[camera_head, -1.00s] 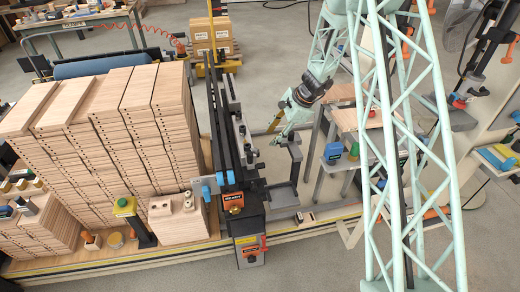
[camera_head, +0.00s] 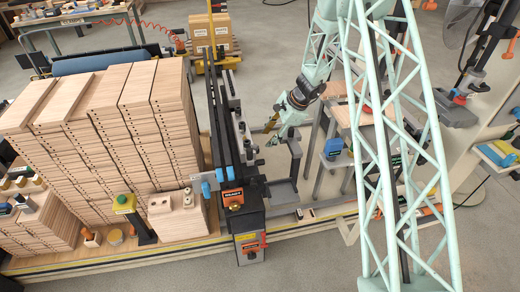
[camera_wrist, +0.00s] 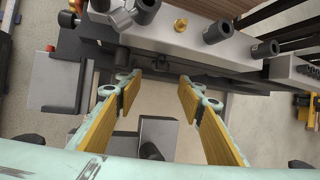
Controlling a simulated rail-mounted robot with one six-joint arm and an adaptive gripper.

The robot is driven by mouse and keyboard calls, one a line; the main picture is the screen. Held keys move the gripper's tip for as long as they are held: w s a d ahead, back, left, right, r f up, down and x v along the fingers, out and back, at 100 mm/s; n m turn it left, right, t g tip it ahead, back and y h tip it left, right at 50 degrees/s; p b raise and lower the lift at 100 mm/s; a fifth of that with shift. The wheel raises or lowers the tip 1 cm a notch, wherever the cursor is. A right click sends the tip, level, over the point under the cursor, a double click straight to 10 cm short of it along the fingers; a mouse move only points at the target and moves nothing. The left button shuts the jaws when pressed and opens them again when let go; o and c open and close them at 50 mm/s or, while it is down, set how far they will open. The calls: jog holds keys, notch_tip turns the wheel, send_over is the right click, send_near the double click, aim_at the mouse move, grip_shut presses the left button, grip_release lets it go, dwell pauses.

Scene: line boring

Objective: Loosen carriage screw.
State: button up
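The boring machine's metal carriage (camera_head: 241,130) sits on the dark upright frame. In the wrist view, the grey carriage block (camera_wrist: 215,55) spans the top, with several dark cylindrical knobs and a small brass-coloured screw (camera_wrist: 181,25) on it. A small dark fitting (camera_wrist: 160,63) shows under the block's edge, between the fingers. I cannot tell which of these is the carriage screw. My gripper (camera_wrist: 160,80) is open and empty, its yellow-padded fingers either side of that fitting and apart from it. In the head view, my gripper (camera_head: 273,136) is just right of the carriage.
Stacked wooden boards (camera_head: 100,140) fill the left side. A shelf stand (camera_head: 335,160) with a blue bottle is at right.

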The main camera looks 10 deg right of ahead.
jog(key=b+x, duration=0.1)
jog(key=x, duration=0.8)
jog(key=shift+f, duration=0.4)
jog(key=shift+a, duration=0.15)
jog(key=shift+c, duration=0.8)
jog(key=c, duration=0.7)
